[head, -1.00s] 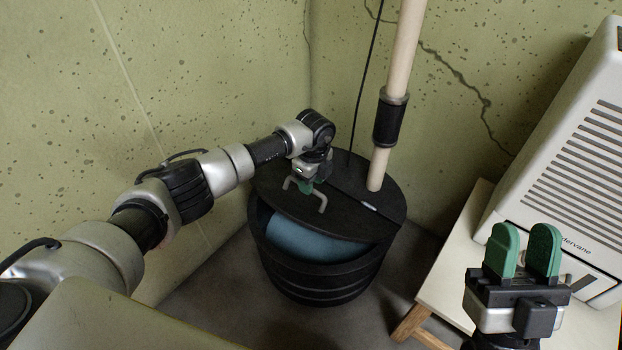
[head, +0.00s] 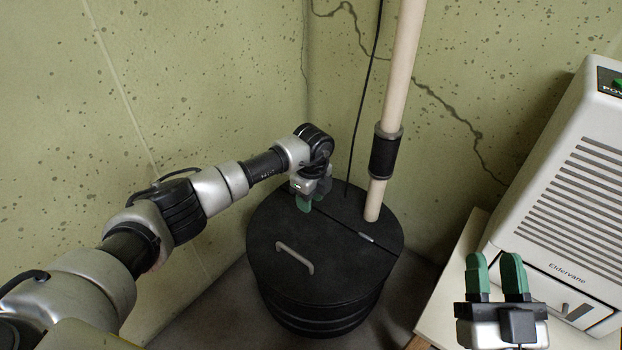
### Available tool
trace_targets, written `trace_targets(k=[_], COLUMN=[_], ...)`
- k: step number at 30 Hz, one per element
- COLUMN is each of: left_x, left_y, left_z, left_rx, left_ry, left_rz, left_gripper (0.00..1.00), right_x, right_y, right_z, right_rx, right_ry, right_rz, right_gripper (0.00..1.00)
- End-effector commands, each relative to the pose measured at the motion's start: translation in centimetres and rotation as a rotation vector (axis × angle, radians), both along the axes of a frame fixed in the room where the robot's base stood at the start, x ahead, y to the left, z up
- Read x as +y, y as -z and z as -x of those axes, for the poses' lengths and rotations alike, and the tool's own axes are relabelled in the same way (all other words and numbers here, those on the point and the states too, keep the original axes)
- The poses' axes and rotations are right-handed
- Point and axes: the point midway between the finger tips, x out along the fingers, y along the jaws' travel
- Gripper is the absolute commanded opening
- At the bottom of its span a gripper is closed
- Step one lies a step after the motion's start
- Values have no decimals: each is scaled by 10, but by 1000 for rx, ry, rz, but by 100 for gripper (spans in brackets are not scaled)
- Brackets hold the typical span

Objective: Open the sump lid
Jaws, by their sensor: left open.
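The black round sump basin (head: 325,318) stands on the floor in the corner. Its sump lid (head: 325,275) lies flat across the front of the top, and the inside is hidden. The grey handle (head: 294,258) on the lid is free. My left gripper (head: 305,203) is open above the back left of the basin top, near the hinge line and behind the handle, apart from it. I cannot tell whether its green fingertips touch the top. My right gripper (head: 496,272) is open and empty at the lower right.
A pale pipe (head: 397,80) with a black coupling (head: 385,153) rises from the back of the basin. A black cord (head: 364,100) hangs behind. A white slatted appliance (head: 560,215) stands on a pale table (head: 440,300) at right. Walls close in behind and left.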

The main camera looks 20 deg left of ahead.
Motion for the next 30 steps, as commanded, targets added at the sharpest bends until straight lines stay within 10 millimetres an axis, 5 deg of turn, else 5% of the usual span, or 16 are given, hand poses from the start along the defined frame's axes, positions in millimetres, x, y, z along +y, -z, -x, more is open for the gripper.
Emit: trace_targets(k=[12, 30], left_x=[-1, -1], left_y=[-51, -54], left_z=[-3, -3], left_rx=[0, 0], left_ry=[1, 1], left_rz=[-1, 1], left_gripper=[40, 40], right_x=[-6, -7], right_y=[45, 50], right_z=[-9, -8], right_rx=[371, 405], right_ry=[21, 24], right_rz=[100, 109], right_gripper=[38, 38])
